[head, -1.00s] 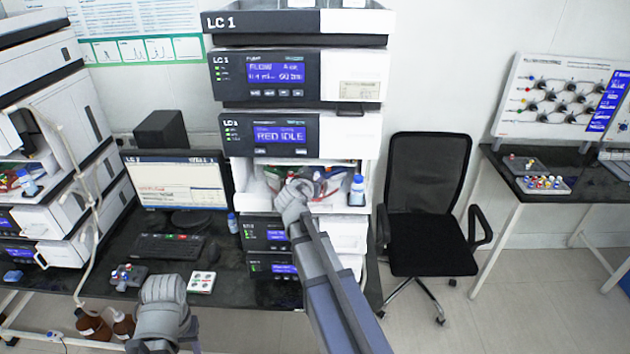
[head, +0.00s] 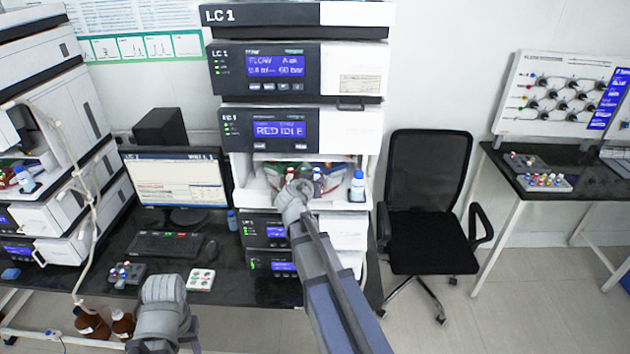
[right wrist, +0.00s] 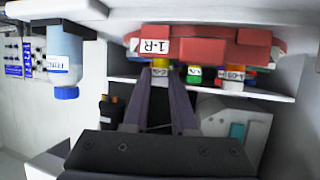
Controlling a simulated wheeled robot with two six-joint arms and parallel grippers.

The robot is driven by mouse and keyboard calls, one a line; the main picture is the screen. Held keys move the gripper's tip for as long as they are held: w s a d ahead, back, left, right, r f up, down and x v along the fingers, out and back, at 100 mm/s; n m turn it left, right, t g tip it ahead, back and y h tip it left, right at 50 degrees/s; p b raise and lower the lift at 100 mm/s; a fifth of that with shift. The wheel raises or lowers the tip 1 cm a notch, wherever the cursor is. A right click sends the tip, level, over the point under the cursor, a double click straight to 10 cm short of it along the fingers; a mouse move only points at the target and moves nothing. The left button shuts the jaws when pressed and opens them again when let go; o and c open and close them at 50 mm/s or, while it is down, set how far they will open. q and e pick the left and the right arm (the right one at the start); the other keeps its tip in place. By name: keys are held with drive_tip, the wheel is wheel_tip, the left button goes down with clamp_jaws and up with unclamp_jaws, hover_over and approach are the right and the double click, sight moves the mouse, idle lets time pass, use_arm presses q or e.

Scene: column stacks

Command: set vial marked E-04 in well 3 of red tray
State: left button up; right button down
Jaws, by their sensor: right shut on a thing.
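The red tray (right wrist: 205,50), marked 1-R, is in the open bay of the middle stack and fills the top of the right wrist view, which looks upside down. My right gripper (right wrist: 160,82) is shut on a vial (right wrist: 161,70) with a yellow band and a white label too small to read surely. The vial is right at the tray's edge; I cannot tell whether it is in a well. In the head view my right gripper (head: 297,190) reaches into the bay and hides part of the tray. My left gripper (head: 163,300) is low at the left, its fingers hidden.
Other vials (right wrist: 194,73) show at the tray in the right wrist view. A bottle with a blue cap (head: 357,186) stands at the bay's right side. A grey rack (head: 127,273) and a white block (head: 201,280) lie on the bench. A chair (head: 430,200) stands at right.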

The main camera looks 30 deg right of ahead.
drive_tip(key=c, duration=0.6)
unclamp_jaws()
drive_tip(key=shift+c, duration=0.2)
drive_tip(key=p+v, duration=0.3)
drive_tip(key=v, duration=0.4)
drive_tip(key=shift+s+a, duration=0.2)
drive_tip(key=shift+a, duration=0.1)
drive_tip(key=shift+r, duration=0.15)
drive_tip(key=s+a+f+n+g+y+b, duration=0.3)
drive_tip(key=s+a+f, duration=0.4)
drive_tip(key=a, duration=0.3)
drive_tip(key=s+a+f+n+g+y+b, duration=0.2)
drive_tip(key=s+a+f+n+b, duration=0.3)
drive_tip(key=a+f, duration=0.5)
drive_tip(key=s+a+f+n+g+y+b, duration=0.3)
drive_tip(key=s+a+f+n+g+b, duration=0.1)
drive_tip(key=s+a+f, duration=0.5)
drive_tip(key=shift+s+a+f+n+g+y+b, duration=0.25)
drive_tip(key=shift+a+n+b, duration=0.25)
drive_tip(key=shift+a, duration=0.4)
